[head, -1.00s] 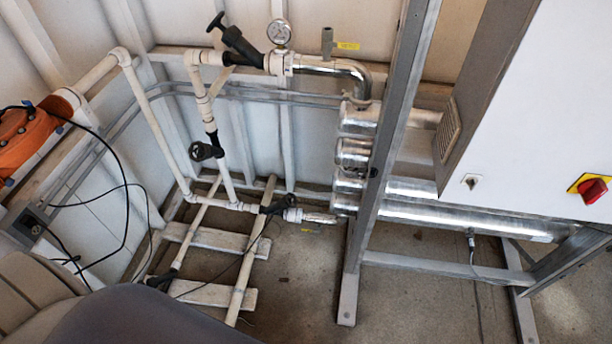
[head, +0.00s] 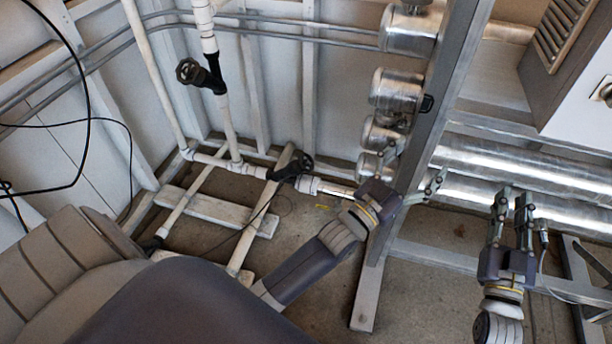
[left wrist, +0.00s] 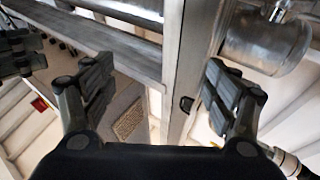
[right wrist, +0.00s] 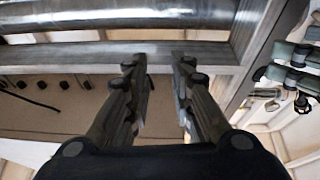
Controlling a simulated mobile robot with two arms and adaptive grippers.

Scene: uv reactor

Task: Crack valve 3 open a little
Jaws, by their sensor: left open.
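Several black-handled valves sit on the white pipework in the head view. One valve (head: 200,75) is on the upright pipe and another (head: 292,168) is on the low horizontal pipe. A third (head: 152,244) is low at the left, partly hidden by my body. No number is legible, so I cannot tell which is valve 3. My left gripper (head: 415,170) is open and empty, right of the low valve and in front of the steel frame; its spread fingers show in the left wrist view (left wrist: 158,78). My right gripper (head: 513,205) is open and empty further right, touching no valve.
The steel frame post (head: 425,150) stands close to my left gripper. Shiny cylinders (head: 397,92) are behind it, and long metal tubes (head: 540,170) run to the right. A white cabinet (head: 580,95) is at the upper right. Black cables (head: 85,105) hang at the left.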

